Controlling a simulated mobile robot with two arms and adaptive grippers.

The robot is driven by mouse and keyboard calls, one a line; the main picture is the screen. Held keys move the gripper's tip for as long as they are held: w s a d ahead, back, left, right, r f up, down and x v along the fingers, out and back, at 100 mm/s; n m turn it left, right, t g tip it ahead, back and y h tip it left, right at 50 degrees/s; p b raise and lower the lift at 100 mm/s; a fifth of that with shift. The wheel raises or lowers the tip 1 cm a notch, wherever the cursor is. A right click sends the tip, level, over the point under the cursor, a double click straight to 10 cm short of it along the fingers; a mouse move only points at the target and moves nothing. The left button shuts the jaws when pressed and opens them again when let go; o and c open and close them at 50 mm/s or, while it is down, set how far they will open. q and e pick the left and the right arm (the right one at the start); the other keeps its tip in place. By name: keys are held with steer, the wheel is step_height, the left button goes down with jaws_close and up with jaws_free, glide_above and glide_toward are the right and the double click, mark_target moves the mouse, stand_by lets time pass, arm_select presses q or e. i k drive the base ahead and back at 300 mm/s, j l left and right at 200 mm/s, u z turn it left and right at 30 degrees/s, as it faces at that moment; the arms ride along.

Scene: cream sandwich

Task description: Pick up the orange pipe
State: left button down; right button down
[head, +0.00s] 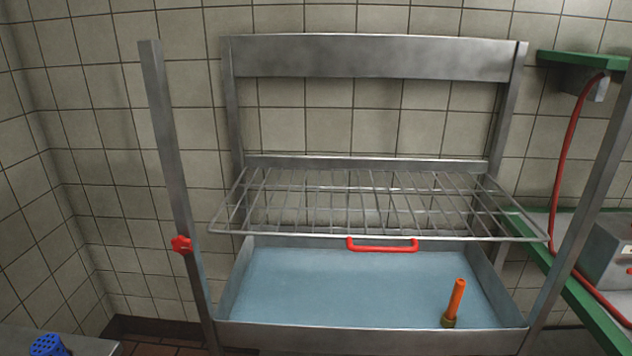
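The orange pipe (456,299) stands nearly upright, leaning slightly to the right, with a dark olive collar at its foot. It is in the right front part of a shallow metal basin (372,338) with a blue-grey floor. Nothing touches its upper end. Neither of my grippers shows in the head view.
A wire rack (375,203) with a red handle (382,245) lies above the back of the basin. Metal posts (172,160) stand at both sides, the left one with a red knob (181,244). A green-edged counter (590,309) with a grey box and red hose is at right.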

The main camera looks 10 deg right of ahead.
mark_target(460, 283)
steer(key=z, duration=1.25)
steer(key=i+l+u, duration=0.1)
steer(key=l, duration=0.25)
steer(key=i+l, duration=0.1)
steer(key=l, duration=0.25)
steer(key=i+l+u, duration=0.15)
steer(key=l, duration=0.2)
steer(key=k, duration=0.05)
